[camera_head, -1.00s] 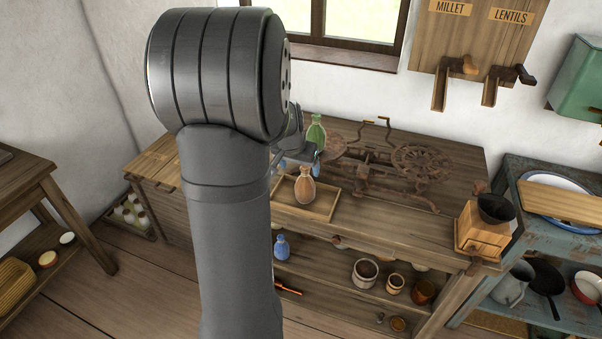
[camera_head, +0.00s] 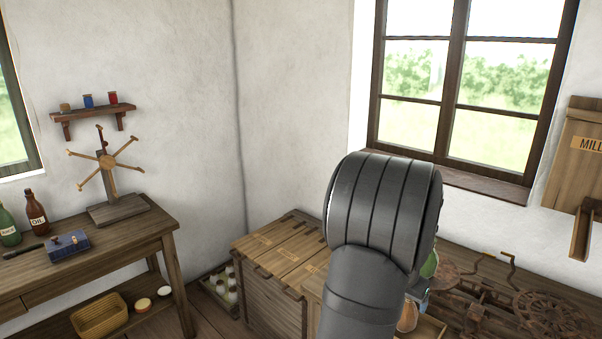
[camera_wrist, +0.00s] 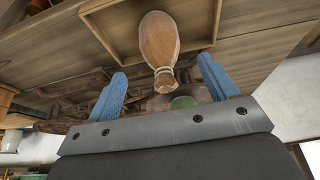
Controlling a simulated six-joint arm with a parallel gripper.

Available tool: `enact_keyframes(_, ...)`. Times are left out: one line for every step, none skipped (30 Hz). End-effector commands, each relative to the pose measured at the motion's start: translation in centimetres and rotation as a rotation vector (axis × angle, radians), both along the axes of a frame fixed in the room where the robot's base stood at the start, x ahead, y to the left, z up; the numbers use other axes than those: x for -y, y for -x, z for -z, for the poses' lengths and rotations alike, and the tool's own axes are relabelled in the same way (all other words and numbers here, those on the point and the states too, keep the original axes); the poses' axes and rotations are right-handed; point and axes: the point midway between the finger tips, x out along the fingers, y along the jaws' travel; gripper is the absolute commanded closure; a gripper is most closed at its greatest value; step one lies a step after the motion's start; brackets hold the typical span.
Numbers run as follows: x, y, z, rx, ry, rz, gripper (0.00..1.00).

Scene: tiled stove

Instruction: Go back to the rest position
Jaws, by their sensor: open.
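My gripper (camera_wrist: 161,72) shows in the wrist view with its two blue fingers spread apart and nothing held between them. An orange-brown bottle (camera_wrist: 160,45) with a cord around its neck lies beyond the gap between the fingers, apart from both. In the head view, my arm covers most of the gripper. The same bottle (camera_head: 408,317) is partly hidden beside the arm at the bottom edge. It is at a shallow wooden tray (camera_head: 432,329) on the bench. A green bottle (camera_head: 430,265) is half hidden behind my arm.
A rusty scale-like mechanism (camera_head: 545,315) stands on the bench right of my arm. Lidded wooden bins (camera_head: 285,250) are to the left. A side table (camera_head: 120,245) holds bottles, a blue box (camera_head: 68,245) and a spoked wooden stand (camera_head: 110,175). Open air surrounds the arm's upper part.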

Motion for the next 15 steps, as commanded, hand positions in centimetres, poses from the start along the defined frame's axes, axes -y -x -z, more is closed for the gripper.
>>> enact_keyframes(0.3, -0.2, 1.0, -0.003, -0.001, 0.000, 0.22)
enact_keyframes(0.4, -0.3, 1.4, -0.003, -0.001, 0.000, 0.22)
enact_keyframes(0.6, -0.5, 2.0, -0.002, -0.001, 0.001, 0.22)
enact_keyframes(0.7, -0.7, 2.5, -0.001, -0.002, 0.001, 0.22)
enact_keyframes(0.8, -0.8, 2.9, -0.001, -0.002, 0.002, 0.22)
enact_keyframes(1.0, -1.0, 3.6, -0.002, -0.002, 0.002, 0.22)
enact_keyframes(1.2, -1.1, 4.0, -0.002, -0.003, 0.002, 0.22)
enact_keyframes(1.3, -1.2, 4.4, -0.001, -0.002, 0.002, 0.22)
enact_keyframes(1.5, -1.4, 5.0, -0.002, -0.002, 0.002, 0.22)
enact_keyframes(1.6, -1.5, 5.4, -0.001, -0.002, 0.002, 0.22)
enact_keyframes(1.7, -1.6, 5.8, -0.001, -0.002, 0.002, 0.22)
enact_keyframes(1.8, -1.8, 6.3, 0.000, -0.001, 0.001, 0.22)
enact_keyframes(1.9, -1.8, 6.7, 0.000, -0.001, 0.001, 0.22)
enact_keyframes(1.9, -1.9, 6.1, 0.003, 0.001, 0.001, 0.22)
enact_keyframes(1.9, -1.9, 5.3, 0.006, 0.002, 0.002, 0.22)
